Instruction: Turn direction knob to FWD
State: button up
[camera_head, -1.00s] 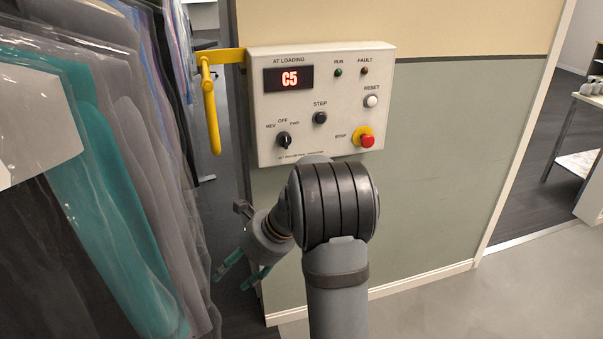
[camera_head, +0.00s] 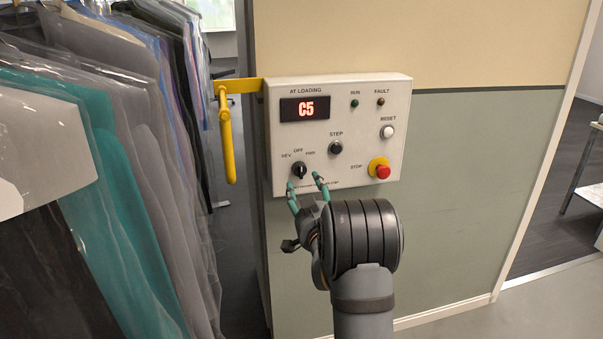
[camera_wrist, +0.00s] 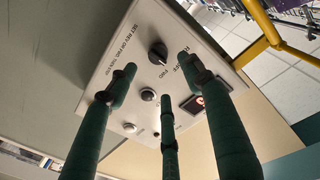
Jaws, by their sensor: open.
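The black direction knob (camera_head: 299,171) is on the lower left of the white control panel (camera_head: 352,170), under the labels REV, OFF and FWD. It looks roughly upright, towards OFF, but its exact setting is hard to read. In the wrist view the knob (camera_wrist: 157,53) shows ahead, beyond the fingertips. My gripper (camera_head: 304,184) has green fingers, spread open and empty. Its fingertips are just below the knob in the head view, one to the left and one to the right. I see no clear contact with the knob.
A yellow lever (camera_head: 227,140) hangs left of the panel. Bagged garments (camera_head: 130,170) fill the left side.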

aim_at(301, 173)
jog(key=p+x, duration=0.3)
jog(key=x, duration=0.5)
jog(key=shift+w+p, duration=0.1)
jog(key=shift+p, duration=0.25)
jog(key=shift+x, duration=0.8)
jog(key=shift+f, duration=0.1)
jog(key=shift+d, duration=0.1)
jog(key=shift+c, duration=1.1)
